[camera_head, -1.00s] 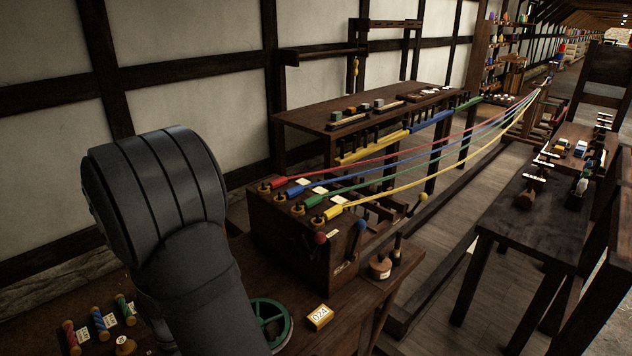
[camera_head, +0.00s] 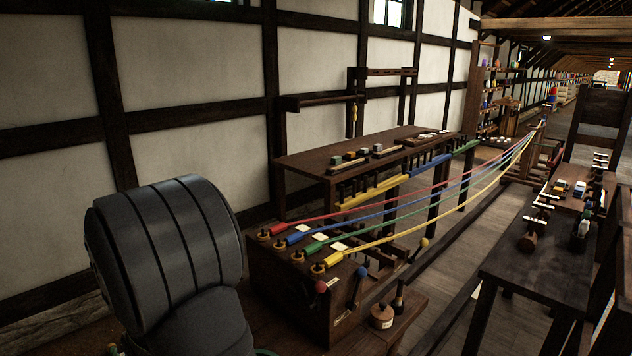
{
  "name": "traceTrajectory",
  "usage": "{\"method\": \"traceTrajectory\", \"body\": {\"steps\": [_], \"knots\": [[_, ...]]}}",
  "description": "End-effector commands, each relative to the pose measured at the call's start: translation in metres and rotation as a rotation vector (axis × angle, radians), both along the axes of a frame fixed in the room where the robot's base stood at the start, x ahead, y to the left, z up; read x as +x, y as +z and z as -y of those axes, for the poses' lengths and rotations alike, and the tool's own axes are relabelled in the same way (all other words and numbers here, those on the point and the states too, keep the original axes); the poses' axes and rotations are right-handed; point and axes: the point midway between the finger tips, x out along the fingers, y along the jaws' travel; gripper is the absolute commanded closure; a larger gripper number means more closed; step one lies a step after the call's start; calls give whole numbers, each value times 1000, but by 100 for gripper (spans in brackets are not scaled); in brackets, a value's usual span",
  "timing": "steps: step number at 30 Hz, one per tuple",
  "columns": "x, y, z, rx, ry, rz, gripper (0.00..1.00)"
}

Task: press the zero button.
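No zero button can be made out in the head view now. The yellow block with a number label, seen earlier on the near bench, is out of frame. A wooden headstock box (camera_head: 290,297) stands at centre with red, blue, green and yellow strands fixed to its top. On its side are a red knob (camera_head: 320,286) and a blue-knobbed lever (camera_head: 359,284). My gripper is not in view; only dark grey links of my arm show at lower left.
A round wooden piece (camera_head: 382,317) stands on the near bench (camera_head: 410,323) beside the box. A long table (camera_head: 330,158) is behind. The strands stretch to the far right. A dark side table (camera_head: 540,265) stands at right. Bare floor (camera_head: 455,270) lies between.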

Motion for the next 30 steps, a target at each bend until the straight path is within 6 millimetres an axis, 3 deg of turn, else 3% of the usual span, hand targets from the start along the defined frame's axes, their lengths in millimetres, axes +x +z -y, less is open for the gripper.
{"method": "traceTrajectory", "body": {"steps": [1, 4, 30], "knots": [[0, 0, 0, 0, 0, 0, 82], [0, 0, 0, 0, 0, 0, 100], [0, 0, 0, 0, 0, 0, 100]]}}
